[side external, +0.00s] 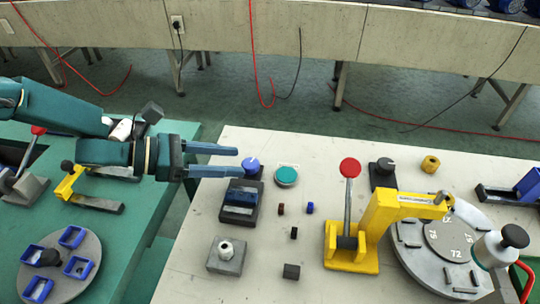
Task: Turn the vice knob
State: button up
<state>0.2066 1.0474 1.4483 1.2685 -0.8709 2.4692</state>
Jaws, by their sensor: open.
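My gripper (240,161) reaches in from the left, its two blue-grey fingers apart and empty. A blue knob (251,162) with a pale mark on a dark base shows just beyond the fingertips, in line with the gap. I cannot tell whether the fingers are at its height or touch it. A dark vice-like block with blue jaws (241,197) sits just in front of this knob on the pale table (310,150). A black knob (385,164) on a dark base stands farther right. No label shows which knob is the vice's.
A teal button (287,175) lies right of the blue knob. A red-balled lever (349,170) stands upright by a yellow arm (400,206) over a numbered disc (450,240). A grey block (226,257) and several small blocks lie in front.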

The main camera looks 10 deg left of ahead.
aim_at(251, 163)
jog(key=shift+x, duration=2.5)
jog(key=shift+f, duration=0.1)
grip_shut()
jog(key=shift+n+t, duration=0.3)
jog(key=shift+s+d+n+t+y, duration=0.1)
jog(key=shift+d+n+t+y, duration=0.1)
jog(key=shift+n+t+y, duration=1.25)
jog(key=shift+a+n+t, duration=0.1)
jog(key=shift+n+t, duration=0.25)
jog(key=shift+n, duration=0.1)
grip_release()
jog(key=shift+a, duration=0.1)
